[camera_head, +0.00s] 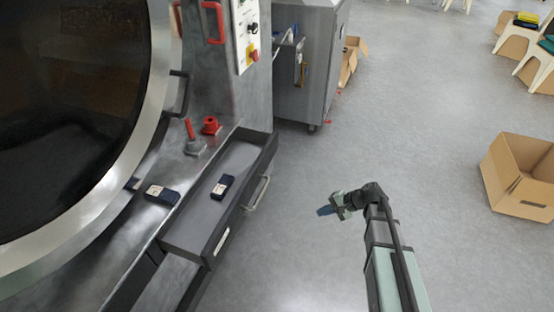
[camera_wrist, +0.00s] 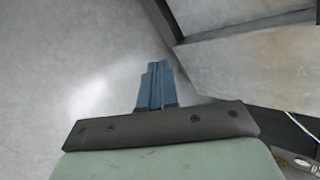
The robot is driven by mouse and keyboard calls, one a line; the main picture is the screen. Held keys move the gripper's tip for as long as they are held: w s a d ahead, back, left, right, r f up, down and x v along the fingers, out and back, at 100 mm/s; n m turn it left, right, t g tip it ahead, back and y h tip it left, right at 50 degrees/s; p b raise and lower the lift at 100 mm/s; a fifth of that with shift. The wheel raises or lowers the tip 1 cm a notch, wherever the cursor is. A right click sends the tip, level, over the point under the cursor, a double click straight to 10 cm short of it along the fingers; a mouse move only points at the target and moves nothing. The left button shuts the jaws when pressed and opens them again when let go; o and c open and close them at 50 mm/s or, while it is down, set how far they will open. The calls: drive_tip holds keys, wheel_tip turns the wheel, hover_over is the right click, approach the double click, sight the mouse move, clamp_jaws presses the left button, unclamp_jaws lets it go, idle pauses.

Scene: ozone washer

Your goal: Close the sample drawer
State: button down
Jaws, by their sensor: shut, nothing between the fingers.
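The sample drawer (camera_head: 190,228) stands pulled out from the grey washer in the head view. Its front panel has a metal bar handle (camera_head: 258,192) on the outer side. A small dark item with a pale label (camera_head: 222,186) lies inside the drawer. My gripper (camera_head: 325,211), with blue fingers, is to the right of the drawer, apart from its handle and over open floor. In the wrist view the blue fingers (camera_wrist: 156,86) are together with nothing between them. Grey metal surfaces show at the upper right of that view, but I cannot tell which part they are.
The washer's large round door (camera_head: 150,95) is at the left. A second dark labelled item (camera_head: 162,194) lies on the ledge beside the drawer. A red knob (camera_head: 210,126) and a red-handled lever (camera_head: 192,135) are behind it. A cardboard box (camera_head: 515,180) stands far right. Floor between is clear.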

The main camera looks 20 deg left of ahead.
sight(238, 156)
drive_tip(key=w+a+r+m+t+y, duration=0.1)
drive_tip(key=w+a+r+m+y, duration=0.25)
drive_tip(key=r+m, duration=0.35)
drive_tip(key=w+a+r+m+y, duration=0.25)
drive_tip(key=r+m+y, duration=0.25)
drive_tip(key=r+m, duration=0.25)
drive_tip(key=shift+n, duration=0.25)
drive_tip(key=a, duration=1.4)
drive_tip(key=shift+s+a+r, duration=0.1)
drive_tip(key=shift+s+a, duration=0.1)
drive_tip(key=shift+a, duration=0.05)
drive_tip(key=a, duration=1.4)
drive_tip(key=shift+a, duration=0.95)
